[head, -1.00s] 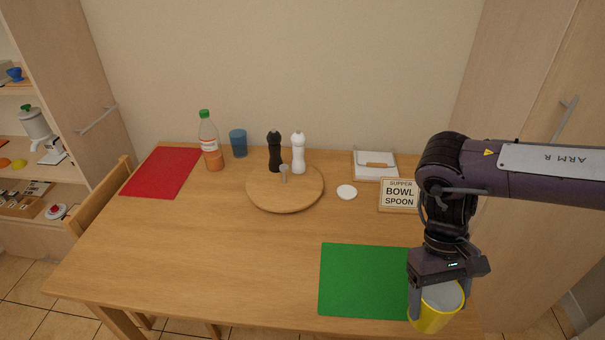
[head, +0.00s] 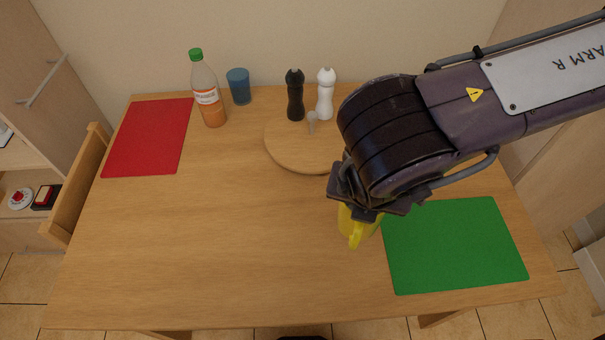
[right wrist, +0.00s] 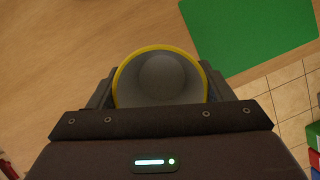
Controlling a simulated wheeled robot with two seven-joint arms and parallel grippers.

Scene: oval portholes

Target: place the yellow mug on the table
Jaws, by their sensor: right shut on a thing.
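The yellow mug (head: 355,227) hangs below my right gripper (head: 362,212) at the left edge of the green mat (head: 455,245) in the head view. My right gripper is shut on it, and my arm hides its upper part. In the right wrist view the mug's yellow rim and grey inside (right wrist: 160,78) sit between the two fingers (right wrist: 160,88). I cannot tell whether the mug's base touches the table (head: 200,240). My left gripper is not in view.
A round wooden board (head: 300,150) lies behind the mug, with a black mill (head: 295,95) and a white mill (head: 325,93) at it. A bottle (head: 207,92), blue cup (head: 239,86) and red mat (head: 150,138) are at the back left. The table's middle and front left are clear.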

